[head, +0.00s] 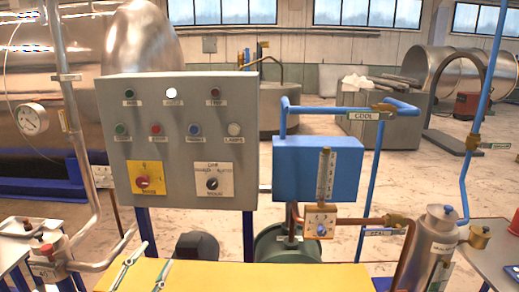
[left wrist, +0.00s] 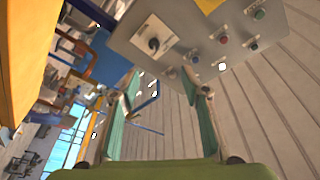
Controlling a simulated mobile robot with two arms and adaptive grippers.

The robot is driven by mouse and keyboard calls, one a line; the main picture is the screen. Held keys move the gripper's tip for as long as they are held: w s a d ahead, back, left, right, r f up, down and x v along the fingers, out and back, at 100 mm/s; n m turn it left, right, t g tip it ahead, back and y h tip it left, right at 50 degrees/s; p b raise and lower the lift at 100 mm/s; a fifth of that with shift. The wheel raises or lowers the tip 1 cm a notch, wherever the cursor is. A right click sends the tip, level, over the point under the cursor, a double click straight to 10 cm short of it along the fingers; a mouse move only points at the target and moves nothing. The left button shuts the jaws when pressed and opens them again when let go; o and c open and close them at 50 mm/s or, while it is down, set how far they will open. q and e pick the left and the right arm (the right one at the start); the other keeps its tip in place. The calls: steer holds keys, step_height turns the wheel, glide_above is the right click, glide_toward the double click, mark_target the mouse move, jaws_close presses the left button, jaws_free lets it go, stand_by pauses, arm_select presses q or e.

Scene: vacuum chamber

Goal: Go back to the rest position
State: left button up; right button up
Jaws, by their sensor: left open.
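My left gripper (head: 152,261) shows low in the head view, in front of the yellow surface and below the grey control panel (head: 185,140). Two thin green-edged fingers point up with a gap between them. In the left wrist view the left gripper (left wrist: 160,78) is open, with nothing between its green-padded fingers. The control panel (left wrist: 190,25) shows there beyond the fingertips, tilted in the picture. My right gripper is in neither view.
A yellow surface (head: 240,277) lies along the bottom. A blue box (head: 310,168) with piping stands right of the panel. A metal canister (head: 433,240) stands at right. Pipes and a gauge (head: 32,119) are at left. Open floor shows behind.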

arm_select(q)
steer(key=s+f+n+g+y, duration=0.3)
steer(key=s+f+n+g, duration=0.15)
steer(key=f, duration=0.45)
steer(key=s+f+n+g+y, duration=0.2)
steer(key=s+f+n+g, duration=0.15)
steer(key=s+f, duration=0.45)
steer(key=s+d+f+n+g, duration=0.15)
steer(key=s+f+g, duration=0.25)
steer(key=s, duration=0.4)
steer(key=s+d+f+g, duration=0.3)
steer(key=s+f+g, duration=0.15)
steer(key=s, duration=0.35)
step_height(320, 180, down, 30)
steer(key=s+b, duration=0.2)
steer(key=b, duration=0.2)
steer(key=s+a+f+g+b, duration=0.2)
steer(key=s+a+f+b, duration=0.1)
steer(key=s+f, duration=1.4)
step_height(320, 180, down, 3)
steer(key=shift+s+r, duration=0.1)
steer(key=shift+s, duration=0.25)
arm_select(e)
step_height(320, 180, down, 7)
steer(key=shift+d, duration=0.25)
arm_select(q)
steer(key=shift+m, duration=0.25)
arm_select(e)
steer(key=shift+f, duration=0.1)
